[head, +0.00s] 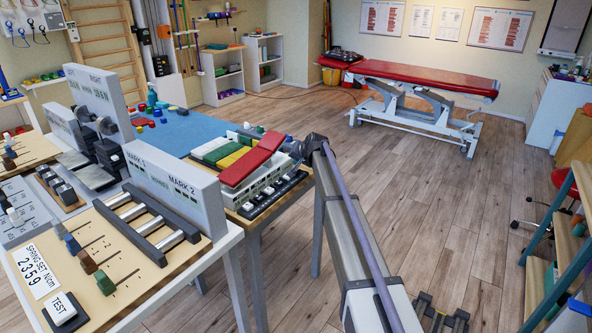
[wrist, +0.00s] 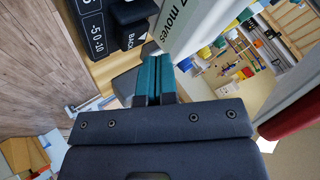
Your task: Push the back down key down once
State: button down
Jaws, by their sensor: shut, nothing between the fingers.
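A small model bench with green, yellow and red pads (head: 250,160) stands on the table; its red pad is tilted up. A row of keys (head: 262,202) runs along its front edge, with labels too small to read from the head. In the wrist view a dark key block marked BACK (wrist: 130,36) is partly cut off at the top; whether it is the down key cannot be told. My gripper (head: 296,150) is at the right end of the bench. Its teal fingers (wrist: 153,70) are shut and empty, pointing toward the table edge close to the BACK block. Contact cannot be seen.
A dark block with numbers (wrist: 93,28) lies beside the BACK block. A white panel with the word "moves" (wrist: 195,25) rises close beside my fingers. A MARK 1 and MARK 2 board (head: 175,185) stands left of the bench. The floor (head: 420,210) to the right is mostly clear.

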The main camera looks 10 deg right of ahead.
aim_at(297, 170)
notch_tip(297, 170, up, 5)
jog(key=p, duration=0.4)
jog(key=shift+r+p, duration=0.1)
jog(key=shift+p, duration=0.25)
jog(key=shift+s+a+f, duration=0.1)
jog(key=shift+s+f, duration=0.15)
jog(key=shift+f, duration=0.05)
jog(key=s+a+n+g+h+p, duration=0.1)
jog(key=s+g+p, duration=0.1)
jog(key=s, duration=1.5)
jog(key=s+a+n+g+h+p, duration=0.1)
jog(key=s+a+n+g, duration=0.1)
jog(key=s, duration=1.6)
jog(key=s+a+r+n+g+h+p, duration=0.1)
jog(key=s+g, duration=0.3)
jog(key=s, duration=1.3)
jog(key=shift+s+a+n+g+p, duration=0.2)
jog(key=shift+s+n+g+p, duration=0.15)
jog(key=shift+n+p, duration=0.4)
